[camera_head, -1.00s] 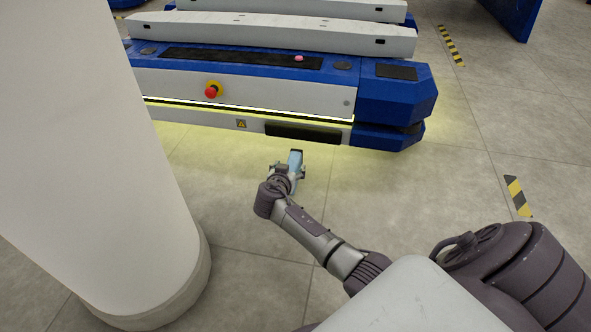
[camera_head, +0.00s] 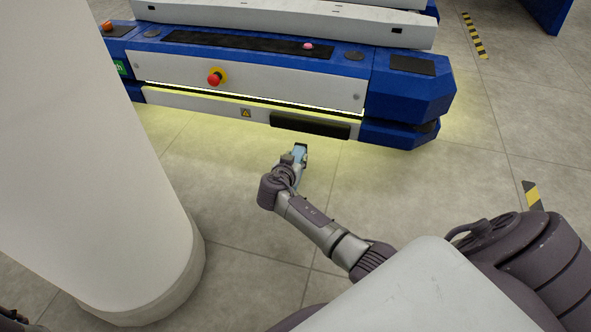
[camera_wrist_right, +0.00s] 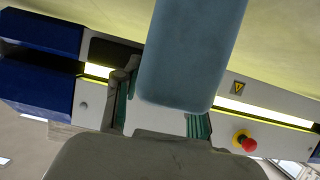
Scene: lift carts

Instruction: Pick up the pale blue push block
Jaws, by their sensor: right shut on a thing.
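The pale blue push block (camera_head: 300,150) is in my right gripper (camera_head: 294,160), in front of the lift cart in the head view. In the right wrist view the block (camera_wrist_right: 190,55) fills the upper middle. The green-lined fingers of my right gripper (camera_wrist_right: 160,118) are shut on its two sides. The block's far end runs out of the top of the wrist view.
A blue and white lift cart (camera_head: 250,85) stands just beyond the gripper, with a red stop button (camera_head: 214,77) and a black bumper panel (camera_head: 310,126). Yellow light falls on the floor below it. Tiled floor lies clear around my right arm.

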